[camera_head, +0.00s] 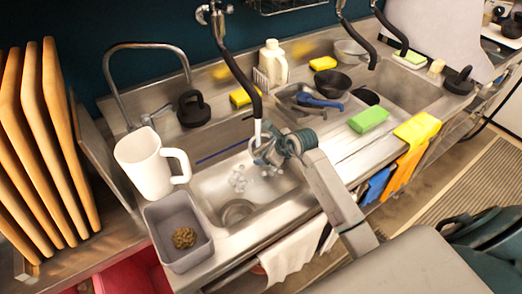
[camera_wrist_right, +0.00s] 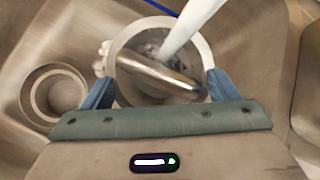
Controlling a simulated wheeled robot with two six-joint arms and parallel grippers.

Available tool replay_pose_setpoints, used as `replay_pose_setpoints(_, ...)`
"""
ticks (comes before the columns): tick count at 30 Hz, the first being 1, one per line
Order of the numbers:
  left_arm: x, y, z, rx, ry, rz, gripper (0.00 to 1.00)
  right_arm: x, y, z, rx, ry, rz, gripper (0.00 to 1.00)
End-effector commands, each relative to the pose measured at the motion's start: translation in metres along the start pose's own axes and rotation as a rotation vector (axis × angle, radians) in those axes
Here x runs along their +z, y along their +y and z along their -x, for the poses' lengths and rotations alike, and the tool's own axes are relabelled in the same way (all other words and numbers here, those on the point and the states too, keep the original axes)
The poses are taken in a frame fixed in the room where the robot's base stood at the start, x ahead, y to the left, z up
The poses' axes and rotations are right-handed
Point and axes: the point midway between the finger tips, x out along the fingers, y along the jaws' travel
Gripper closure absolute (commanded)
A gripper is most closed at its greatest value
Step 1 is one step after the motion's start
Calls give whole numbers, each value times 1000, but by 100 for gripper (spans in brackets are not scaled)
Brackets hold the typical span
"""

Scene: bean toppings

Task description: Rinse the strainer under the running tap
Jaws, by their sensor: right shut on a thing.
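The strainer (camera_wrist_right: 160,62), a round pale-rimmed cup with a shiny metal bar across it, is between the two blue fingers of my right gripper (camera_wrist_right: 160,92). The gripper is shut on it. In the head view, my right gripper (camera_head: 278,148) holds the strainer (camera_head: 262,152) over the left sink basin (camera_head: 215,185), partly hidden by the gripper. A white stream of water (camera_wrist_right: 192,25) runs from the tap (camera_head: 252,92) into the strainer. Pale droplets show below it in the basin. My left gripper is not in view.
A white pitcher (camera_head: 143,165) and a grey tub (camera_head: 158,225) holding a brown clump stand left of the basin. A round drain (camera_head: 237,211) lies in the basin floor. A green sponge (camera_head: 368,119) and a yellow cloth (camera_head: 418,128) lie to the right.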

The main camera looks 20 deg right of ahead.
Motion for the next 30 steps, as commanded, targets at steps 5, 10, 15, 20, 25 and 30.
replay_pose_setpoints(5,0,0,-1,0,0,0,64,-2,-2,1,0,0,0,50)
replay_pose_setpoints(10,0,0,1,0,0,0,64,-3,-1,3,1,0,0,50)
replay_pose_setpoints(15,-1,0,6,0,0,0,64,-9,7,13,1,1,1,50)
replay_pose_setpoints(20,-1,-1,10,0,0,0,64,-16,16,22,1,1,1,50)
replay_pose_setpoints(25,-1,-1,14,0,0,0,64,-23,25,32,1,0,0,50)
replay_pose_setpoints(30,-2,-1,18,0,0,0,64,-30,35,42,1,1,1,50)
